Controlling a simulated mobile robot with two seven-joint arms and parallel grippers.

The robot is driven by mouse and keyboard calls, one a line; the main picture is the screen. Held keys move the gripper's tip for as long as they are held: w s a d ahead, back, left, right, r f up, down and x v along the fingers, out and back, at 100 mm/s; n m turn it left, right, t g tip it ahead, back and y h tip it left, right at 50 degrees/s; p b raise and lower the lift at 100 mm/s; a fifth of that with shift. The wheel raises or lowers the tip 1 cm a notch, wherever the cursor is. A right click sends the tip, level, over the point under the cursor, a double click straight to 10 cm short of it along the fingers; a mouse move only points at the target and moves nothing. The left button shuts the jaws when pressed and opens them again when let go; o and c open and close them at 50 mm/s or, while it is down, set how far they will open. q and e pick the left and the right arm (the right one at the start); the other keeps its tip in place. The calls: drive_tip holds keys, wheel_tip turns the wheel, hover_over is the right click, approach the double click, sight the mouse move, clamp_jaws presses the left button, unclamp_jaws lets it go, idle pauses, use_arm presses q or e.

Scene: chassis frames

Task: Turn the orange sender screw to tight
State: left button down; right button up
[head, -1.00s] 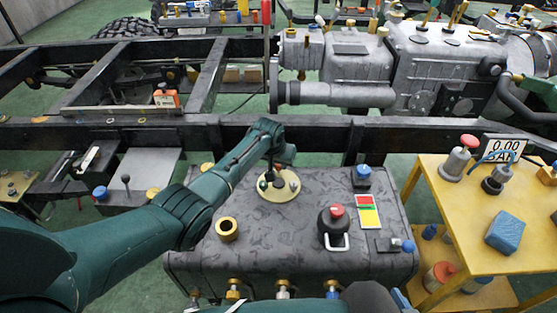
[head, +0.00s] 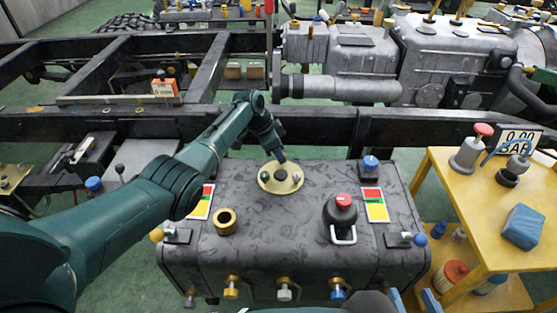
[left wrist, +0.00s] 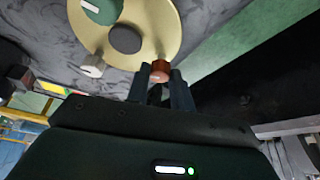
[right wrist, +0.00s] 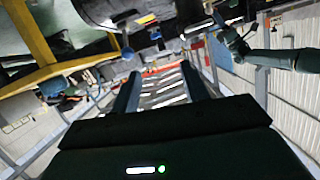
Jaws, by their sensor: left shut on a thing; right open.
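The round cream sender plate (head: 270,188) sits on top of the dark mottled tank. It bears a dark middle hub (left wrist: 125,39), a green knob (left wrist: 102,8), a grey knob (left wrist: 92,66) and the orange sender screw (left wrist: 160,72) near its rim. My left gripper (head: 281,157) reaches the far edge of the plate. In the left wrist view its fingers (left wrist: 163,80) are closed on the orange screw, partly covering it. In the head view I cannot make out the orange screw. My right gripper (right wrist: 161,70) is open and empty, pointing away from the plate.
The tank (head: 255,255) also bears a brass ring (head: 227,221), a dark red-capped canister (head: 341,212) with a handle, coloured cards (head: 376,205) and a blue-capped fitting (head: 369,166). A black frame rail (head: 420,128) runs behind. A yellow table (head: 470,230) stands right.

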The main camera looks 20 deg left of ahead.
use_arm(q)
drive_tip(key=shift+w+f+m+b, duration=0.1)
drive_tip(key=shift+f+m+b, duration=0.25)
drive_tip(key=shift+m+b, duration=0.15)
drive_tip(key=m+g+b, duration=0.1)
drive_tip(key=b, duration=0.1)
drive_tip(key=shift+r+m+b, duration=0.1)
drive_tip(key=shift+m+b, duration=0.25)
drive_tip(key=shift+m, duration=0.05)
drive_tip(key=shift+r+m+b, duration=0.2)
drive_tip(key=shift+m+b, duration=0.4)
drive_tip(key=shift+b, duration=0.15)
use_arm(e)
wheel_tip(320, 180, down, 6)
drive_tip(key=w+a+n, duration=0.1)
drive_tip(key=a+n, duration=0.1)
drive_tip(key=shift+g+y, duration=0.3)
use_arm(q)
drive_tip(key=c, duration=1.2)
unclamp_jaws()
drive_tip(key=shift+a+r, duration=0.1)
use_arm(e)
drive_tip(key=shift+r, duration=0.1)
